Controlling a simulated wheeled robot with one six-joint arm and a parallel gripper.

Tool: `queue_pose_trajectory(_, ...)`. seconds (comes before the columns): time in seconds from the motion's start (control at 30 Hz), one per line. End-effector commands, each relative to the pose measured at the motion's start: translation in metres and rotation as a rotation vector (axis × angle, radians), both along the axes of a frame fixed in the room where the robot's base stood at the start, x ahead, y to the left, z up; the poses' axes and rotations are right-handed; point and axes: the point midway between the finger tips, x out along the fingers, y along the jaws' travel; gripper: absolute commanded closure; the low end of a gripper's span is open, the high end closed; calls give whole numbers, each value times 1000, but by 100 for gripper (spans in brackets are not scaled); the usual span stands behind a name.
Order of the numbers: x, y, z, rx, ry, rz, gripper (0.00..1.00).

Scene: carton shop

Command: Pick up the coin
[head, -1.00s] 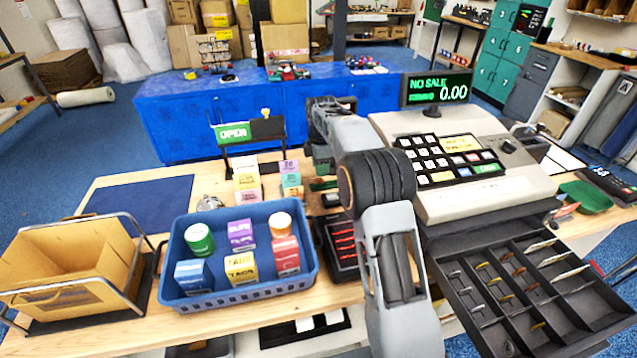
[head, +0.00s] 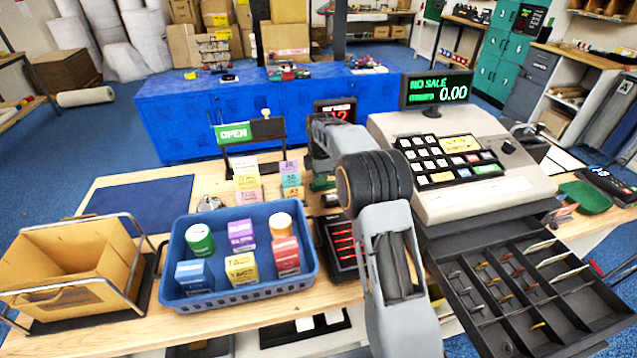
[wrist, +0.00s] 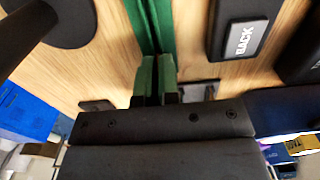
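My gripper shows in the wrist view (wrist: 157,92) as two green fingers with dark ends. They are side by side with hardly any gap, and I see nothing between them. The fingers point at a wooden surface with a green strip (wrist: 150,25) running across it. I cannot pick out a single loose coin in either view. Several coin-like pieces stand in the slots of the open cash drawer (head: 478,322) at the lower right of the head view. In the head view my arm reaches over the counter, left of the drawer, and mostly hides the gripper.
A blue basket (head: 172,284) of small boxes and tins stands left of my arm, with a cardboard box (head: 60,262) in a wire frame beyond it. The cash register (head: 480,205) is at the right, and a green dish (head: 585,197) lies beside it.

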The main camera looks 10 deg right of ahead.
Motion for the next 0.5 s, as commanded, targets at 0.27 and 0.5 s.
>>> queue_pose_trajectory(0.27, 0, 0, 0, 0, 0, 0, 100)
queue_pose_trajectory(0.5, 0, 0, 4, 0, -1, 0, 100)
